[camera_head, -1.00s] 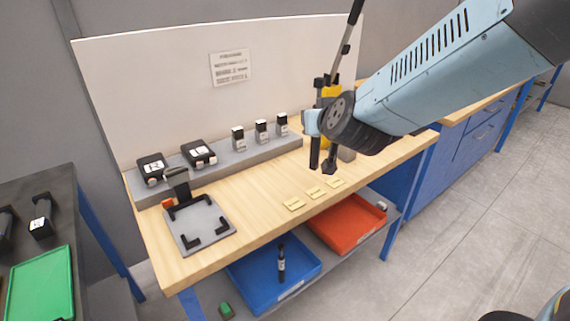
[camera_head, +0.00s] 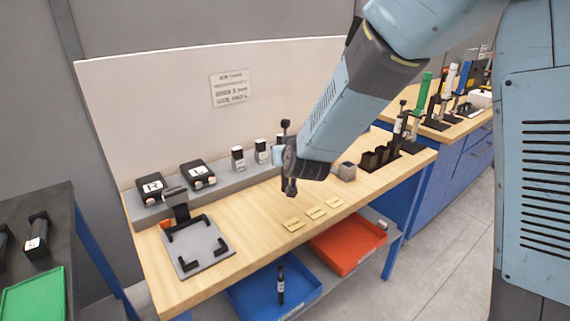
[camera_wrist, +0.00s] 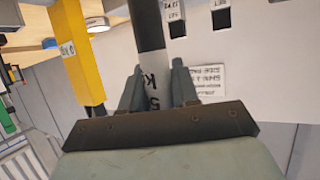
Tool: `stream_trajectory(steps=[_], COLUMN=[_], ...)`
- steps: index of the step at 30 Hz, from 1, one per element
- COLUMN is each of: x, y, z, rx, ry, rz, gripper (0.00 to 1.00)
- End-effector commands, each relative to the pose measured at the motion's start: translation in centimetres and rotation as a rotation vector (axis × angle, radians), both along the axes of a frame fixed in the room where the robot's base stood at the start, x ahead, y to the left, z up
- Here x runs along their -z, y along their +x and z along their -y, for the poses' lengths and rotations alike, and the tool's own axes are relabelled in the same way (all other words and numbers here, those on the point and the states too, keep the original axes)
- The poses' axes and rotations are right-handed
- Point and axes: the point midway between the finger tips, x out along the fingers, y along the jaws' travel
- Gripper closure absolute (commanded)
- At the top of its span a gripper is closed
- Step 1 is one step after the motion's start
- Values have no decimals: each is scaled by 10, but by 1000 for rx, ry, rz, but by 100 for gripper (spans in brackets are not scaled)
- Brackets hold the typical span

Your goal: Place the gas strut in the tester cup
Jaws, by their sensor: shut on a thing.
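In the wrist view my gripper (camera_wrist: 157,88) is shut on the gas strut (camera_wrist: 150,35), a black rod with a white printed label section between the fingers. In the head view my gripper (camera_head: 279,152) is over the wooden bench, mostly hidden by my own wrist. Dark ends show above and below it, but I cannot tell how much of them is strut. A yellow post (camera_wrist: 80,50) with a white label stands left of the strut in the wrist view, apart from it. I cannot make out the tester cup for certain; my arm covers that part of the bench.
A grey block (camera_head: 346,171) and a black slotted rack (camera_head: 378,158) stand right of my wrist. A grey plate with black corners (camera_head: 197,246) is at the bench's left. Yellow labels (camera_head: 315,213) lie in front. Blue (camera_head: 300,297) and red (camera_head: 345,246) trays sit below.

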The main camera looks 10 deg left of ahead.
Motion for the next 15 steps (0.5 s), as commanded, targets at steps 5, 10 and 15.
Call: stream_trajectory(steps=[5, 10, 15], x=[6, 17, 39], y=[4, 8, 8], z=[-3, -7, -6], rx=[0, 1, 2], ry=[1, -1, -2], rz=[0, -1, -1], gripper=[100, 100, 100])
